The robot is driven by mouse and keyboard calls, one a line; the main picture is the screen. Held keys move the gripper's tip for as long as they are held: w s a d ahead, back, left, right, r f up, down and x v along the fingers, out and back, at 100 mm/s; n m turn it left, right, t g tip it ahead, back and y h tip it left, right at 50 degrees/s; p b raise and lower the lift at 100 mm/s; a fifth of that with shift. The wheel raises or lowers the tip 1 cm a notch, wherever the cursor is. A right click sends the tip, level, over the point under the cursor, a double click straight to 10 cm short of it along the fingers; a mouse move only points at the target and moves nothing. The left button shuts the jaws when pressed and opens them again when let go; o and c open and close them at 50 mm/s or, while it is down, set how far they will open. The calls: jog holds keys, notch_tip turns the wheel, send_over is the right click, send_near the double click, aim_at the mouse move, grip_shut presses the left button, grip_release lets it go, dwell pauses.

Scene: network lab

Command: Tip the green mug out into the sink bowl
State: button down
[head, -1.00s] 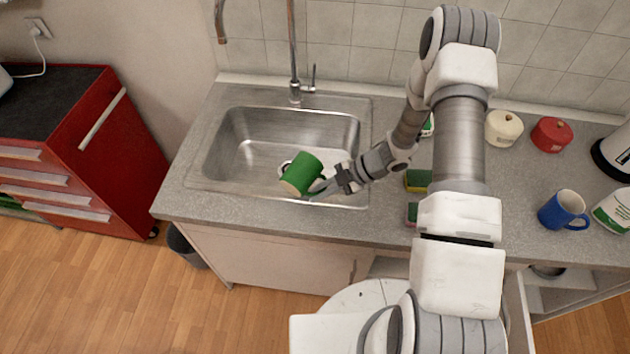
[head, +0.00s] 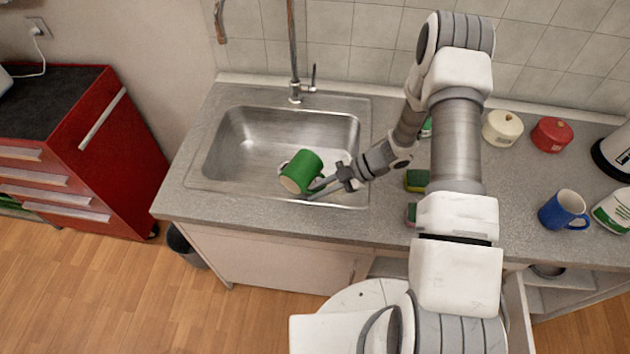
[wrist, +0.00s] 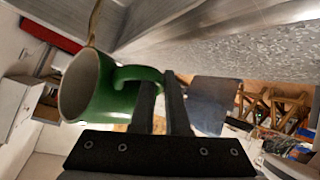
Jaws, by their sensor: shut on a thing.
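The green mug (head: 305,168) is tipped well over on its side above the near part of the steel sink bowl (head: 230,150). Its pale mouth faces the lower left in the head view. My gripper (head: 322,187) reaches in from the right and is shut on the mug's handle. In the wrist view the green mug (wrist: 108,95) is left of my gripper (wrist: 160,85), with its open mouth turned left and its handle at the fingers. No contents can be made out coming from the mug.
The tap (head: 294,60) rises behind the bowl. A sponge (head: 417,180) lies on the counter right of the sink. A blue mug (head: 564,209), a cream pot (head: 502,127) and a red pot (head: 551,134) stand farther right. A red drawer cabinet (head: 95,150) stands left.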

jog(key=shift+f+m+y+b, duration=0.2)
jog(key=shift+m+y+b, duration=0.15)
jog(key=shift+b, duration=0.3)
jog(key=shift+f+g+b, duration=0.25)
jog(key=shift+g+b, duration=0.15)
jog(key=shift+b, duration=0.05)
jog(key=shift+r+m+g+y, duration=0.35)
jog(key=shift+r+y, duration=0.4)
jog(key=shift+r, duration=0.5)
jog(key=shift+r, duration=0.15)
